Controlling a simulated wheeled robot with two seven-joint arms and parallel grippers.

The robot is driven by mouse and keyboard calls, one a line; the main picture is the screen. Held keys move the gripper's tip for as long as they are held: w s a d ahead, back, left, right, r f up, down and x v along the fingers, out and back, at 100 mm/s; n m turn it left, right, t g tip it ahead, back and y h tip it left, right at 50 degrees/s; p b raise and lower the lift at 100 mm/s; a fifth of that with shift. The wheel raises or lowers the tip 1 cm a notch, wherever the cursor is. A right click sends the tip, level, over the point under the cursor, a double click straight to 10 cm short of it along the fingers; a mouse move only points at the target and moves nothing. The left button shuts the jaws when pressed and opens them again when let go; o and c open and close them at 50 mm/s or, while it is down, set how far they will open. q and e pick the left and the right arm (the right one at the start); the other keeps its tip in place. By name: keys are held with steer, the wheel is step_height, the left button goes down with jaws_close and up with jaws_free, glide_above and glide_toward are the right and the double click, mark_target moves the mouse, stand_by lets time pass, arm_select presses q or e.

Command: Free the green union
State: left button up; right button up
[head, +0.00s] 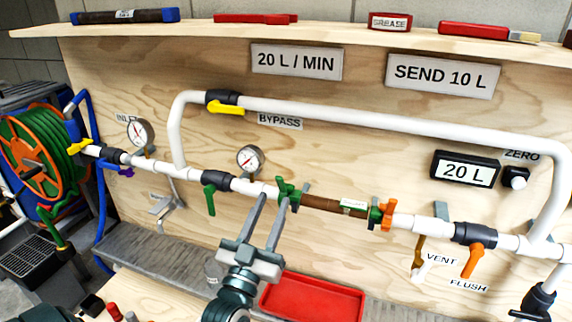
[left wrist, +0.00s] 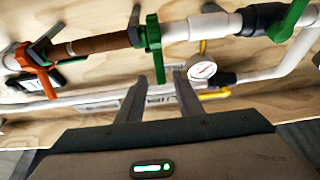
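The green union (head: 287,193) is a winged nut on the white pipe, at the left end of a brown filter tube (head: 335,205). An orange union (head: 387,215) is at the tube's right end. In the left wrist view the green union (left wrist: 153,45) is upper centre, and its lower wing reaches down between my fingertips. My left gripper (head: 272,205) comes from below with its two fingers apart; it also shows in the left wrist view (left wrist: 158,88). Gaps show beside the wing, so I see no grip; contact is unclear. My right gripper is not in view.
A green-handled valve (head: 210,195) and a gauge (head: 249,159) are left of the union. The bypass pipe (head: 380,118) runs above. An orange-handled flush valve (head: 475,250) is at right. A red tray (head: 312,298) lies below, and the plywood board stands behind the pipes.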

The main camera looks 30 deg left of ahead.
arm_select(q)
steer(key=p+x, duration=0.3)
steer(key=x, duration=0.7)
steer(key=shift+w+a, duration=0.15)
steer(key=shift+w, duration=0.1)
steer(key=shift+c, duration=0.4)
jaws_close()
